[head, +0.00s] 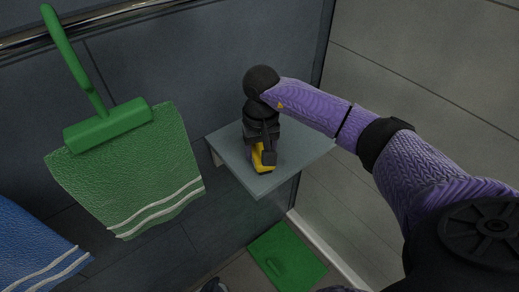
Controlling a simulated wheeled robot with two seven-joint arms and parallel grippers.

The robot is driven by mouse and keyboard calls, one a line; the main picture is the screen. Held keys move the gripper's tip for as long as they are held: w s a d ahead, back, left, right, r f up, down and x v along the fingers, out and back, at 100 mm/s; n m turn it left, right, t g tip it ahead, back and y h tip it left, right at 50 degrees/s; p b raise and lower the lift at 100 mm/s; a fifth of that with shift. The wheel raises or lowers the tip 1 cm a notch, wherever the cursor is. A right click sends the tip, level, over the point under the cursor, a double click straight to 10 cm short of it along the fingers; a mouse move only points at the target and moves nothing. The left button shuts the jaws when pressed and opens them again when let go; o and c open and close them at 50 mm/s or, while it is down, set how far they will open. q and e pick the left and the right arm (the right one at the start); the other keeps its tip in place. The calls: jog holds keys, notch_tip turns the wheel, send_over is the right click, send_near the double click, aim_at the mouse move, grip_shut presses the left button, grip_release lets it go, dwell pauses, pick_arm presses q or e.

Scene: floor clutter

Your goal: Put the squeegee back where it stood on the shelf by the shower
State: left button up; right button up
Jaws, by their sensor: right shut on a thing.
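My right gripper (263,143) points down over the grey shelf (230,158) and is shut on a yellow thing (260,160). The gripper hides most of it, and I cannot tell its whole shape or whether it is the squeegee. Its lower end shows at the shelf top; I cannot tell whether it bears on the shelf. A green T-shaped piece (108,124), with a long handle and a thick crossbar, shows at the left along the top of a green towel. It has a squeegee-like form, but I cannot tell for sure what it is. My left gripper is out of view.
A green towel (140,180) with white stripes hangs at the left, and a blue towel (35,250) shows at the lower left. A metal rail (110,15) runs along the dark wall. A green flat thing (287,258) lies on the floor below the shelf. The shelf's right part is bare.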

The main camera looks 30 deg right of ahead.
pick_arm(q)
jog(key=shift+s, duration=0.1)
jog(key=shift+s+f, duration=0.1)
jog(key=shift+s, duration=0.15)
pick_arm(e)
jog(key=o, duration=1.2)
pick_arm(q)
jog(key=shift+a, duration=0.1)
pick_arm(e)
notch_tip(320, 180, up, 12)
jog(key=shift+r+p, duration=0.15)
jog(key=shift+p, duration=1.05)
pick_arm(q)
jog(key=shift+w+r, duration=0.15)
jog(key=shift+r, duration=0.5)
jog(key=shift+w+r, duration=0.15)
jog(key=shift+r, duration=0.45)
